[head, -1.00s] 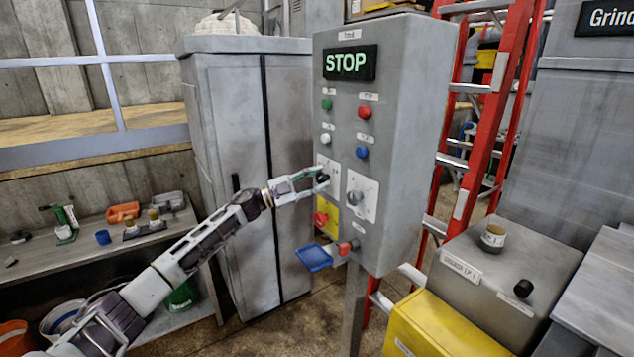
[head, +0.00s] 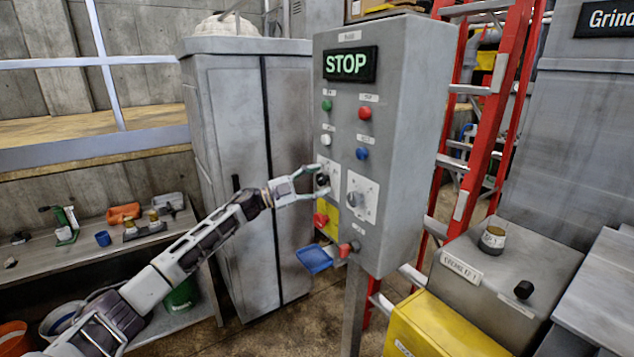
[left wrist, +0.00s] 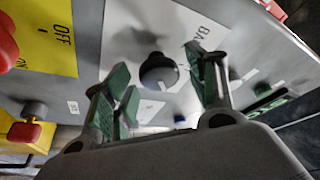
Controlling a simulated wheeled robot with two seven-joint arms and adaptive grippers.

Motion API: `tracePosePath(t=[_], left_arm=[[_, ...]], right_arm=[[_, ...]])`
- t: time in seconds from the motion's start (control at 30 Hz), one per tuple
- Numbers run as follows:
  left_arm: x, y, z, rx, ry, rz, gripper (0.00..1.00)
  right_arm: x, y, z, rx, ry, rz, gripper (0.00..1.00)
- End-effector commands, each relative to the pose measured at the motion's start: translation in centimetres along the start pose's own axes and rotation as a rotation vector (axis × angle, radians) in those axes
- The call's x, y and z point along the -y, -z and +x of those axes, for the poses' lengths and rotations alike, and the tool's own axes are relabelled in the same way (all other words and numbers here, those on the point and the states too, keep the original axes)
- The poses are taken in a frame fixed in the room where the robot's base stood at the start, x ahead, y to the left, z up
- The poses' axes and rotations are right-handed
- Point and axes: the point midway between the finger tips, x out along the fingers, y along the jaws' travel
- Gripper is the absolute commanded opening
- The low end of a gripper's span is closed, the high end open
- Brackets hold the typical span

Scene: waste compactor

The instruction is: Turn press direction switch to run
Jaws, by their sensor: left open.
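The grey control box stands in the middle of the head view, its display (head: 350,64) reading STOP. A black rotary knob (head: 322,180) sits on a white plate at the box's left side, partly behind my fingers. In the left wrist view the black knob (left wrist: 158,72) is round, with letters starting "BA" printed on its plate. My left gripper (head: 320,180) is open at this knob. In the left wrist view its green-padded fingers (left wrist: 165,92) stand apart on either side of the knob, not closed on it. I cannot tell whether either touches it. My right gripper is not in view.
A second knob (head: 355,198) on a white plate sits just right. Green (head: 327,105), red (head: 365,113), white (head: 326,140) and blue (head: 362,153) buttons are above. A red knob (head: 321,219) on yellow is below. A grey cabinet (head: 235,170) stands behind my arm.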

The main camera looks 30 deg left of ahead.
Motion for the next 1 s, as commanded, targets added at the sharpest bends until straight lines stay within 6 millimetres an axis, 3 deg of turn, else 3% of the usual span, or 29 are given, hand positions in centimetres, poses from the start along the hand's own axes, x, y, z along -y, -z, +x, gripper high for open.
tracePosePath(t=[0.37, 1.0], left_arm=[[0.0, -0.1, -0.7, 0.001, 0.0, 0.0, 0.57], [-0.1, -0.1, -5.8, 0.002, -0.001, -0.002, 0.57]], right_arm=[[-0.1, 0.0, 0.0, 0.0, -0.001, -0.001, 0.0], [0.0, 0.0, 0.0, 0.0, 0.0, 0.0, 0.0]])
